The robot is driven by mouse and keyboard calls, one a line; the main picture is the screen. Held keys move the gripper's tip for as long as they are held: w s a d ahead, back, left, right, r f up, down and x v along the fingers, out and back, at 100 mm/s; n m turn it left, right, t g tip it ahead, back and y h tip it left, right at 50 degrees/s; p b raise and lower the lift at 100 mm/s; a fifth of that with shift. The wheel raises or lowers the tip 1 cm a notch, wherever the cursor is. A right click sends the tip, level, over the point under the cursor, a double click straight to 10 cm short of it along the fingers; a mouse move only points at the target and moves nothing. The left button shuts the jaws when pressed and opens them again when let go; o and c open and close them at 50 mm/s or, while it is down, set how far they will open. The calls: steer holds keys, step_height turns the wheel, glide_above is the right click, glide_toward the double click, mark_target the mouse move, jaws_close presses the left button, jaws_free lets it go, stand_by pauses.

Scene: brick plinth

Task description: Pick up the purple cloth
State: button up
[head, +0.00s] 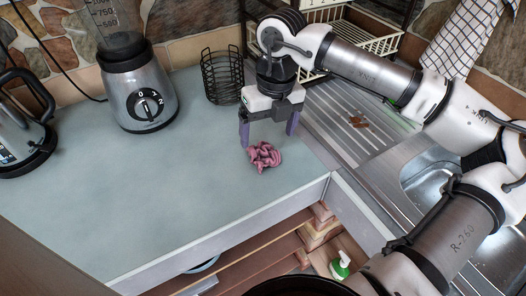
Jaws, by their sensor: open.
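The purple cloth (264,156) lies crumpled in a small pinkish-purple heap on the grey-green counter (120,215), near its right end. My gripper (268,139) points down just above and behind the cloth. Its two purple-tipped fingers are spread apart, and nothing shows between them. The left fingertip is close to the cloth's upper left edge in the picture; I cannot tell whether they touch.
A black wire basket (222,78) stands behind my gripper. A blender (139,95) and a kettle (22,130) stand at the left. A metal sink drainer (345,130) and a dish rack (345,35) lie to the right. The counter's front left is clear.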

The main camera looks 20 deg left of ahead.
mark_target(265, 152)
steer(key=shift+s+a+f+p, duration=0.1)
steer(key=shift+s+f+p, duration=0.2)
steer(key=shift+f, duration=0.6)
steer(key=shift+s+f+p, duration=0.1)
steer(key=shift+f+p, duration=0.3)
steer(key=shift+f, duration=0.5)
steer(key=shift+s+a+f+p, duration=0.1)
steer(key=shift+s+f+p, duration=0.2)
steer(key=shift+f, duration=0.6)
steer(key=shift+w, duration=0.1)
steer(key=c, duration=1.1)
